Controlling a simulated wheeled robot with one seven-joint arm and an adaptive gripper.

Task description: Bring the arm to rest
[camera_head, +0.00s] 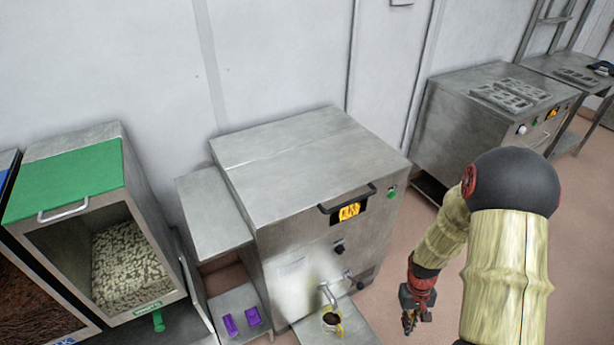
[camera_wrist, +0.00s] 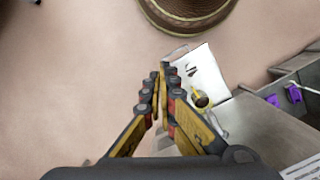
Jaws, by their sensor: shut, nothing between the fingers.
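My arm reaches in from the right of the head view and bends down at a black joint. My gripper (camera_head: 410,322) hangs over the floor, to the right of the steel machine's shelf. In the wrist view my gripper (camera_wrist: 162,70) has its yellow and black fingers together with nothing between them. It is apart from the machine and touches nothing that I can see.
A steel machine (camera_head: 300,180) has a spout above a yellow-handled cup (camera_head: 331,320) on its shelf. Purple moulds (camera_head: 252,316) lie left. A green-lidded bin (camera_head: 65,185) stands far left. A steel cabinet (camera_head: 450,125) with trays (camera_head: 508,95) stands back right. Floor (camera_head: 385,280) is clear.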

